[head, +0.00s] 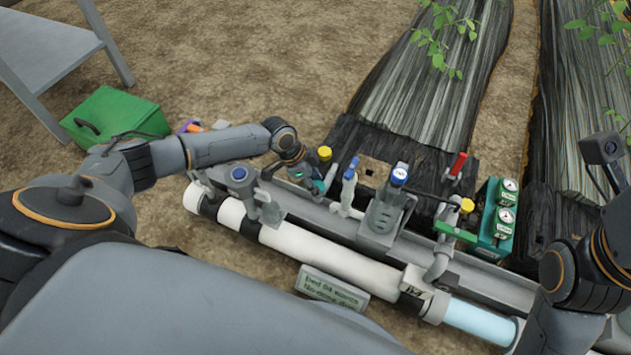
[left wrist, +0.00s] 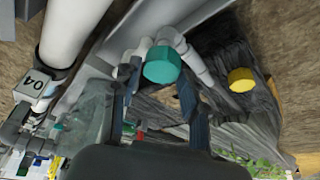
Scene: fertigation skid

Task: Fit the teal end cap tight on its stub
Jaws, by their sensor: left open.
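The teal end cap (left wrist: 162,65) sits at the end of a grey-white pipe stub (left wrist: 172,40) in the left wrist view. My left gripper (left wrist: 160,88) is open, with its two fingers on either side of the view and the cap beyond and between their tips. I cannot tell if the fingers touch it. In the head view my left gripper (head: 312,182) is at the skid's far-left end, and a bit of teal shows by its tips. How far the cap is seated on the stub cannot be told. My right arm shows at the right edge; its gripper is out of view.
A yellow cap (head: 324,153) stands close beside my left gripper; it also shows in the wrist view (left wrist: 241,80). A blue-topped valve (head: 239,174), a grey pump unit (head: 385,210) and a long white pipe (head: 310,252) are near. A green box (head: 115,116) is on the soil.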

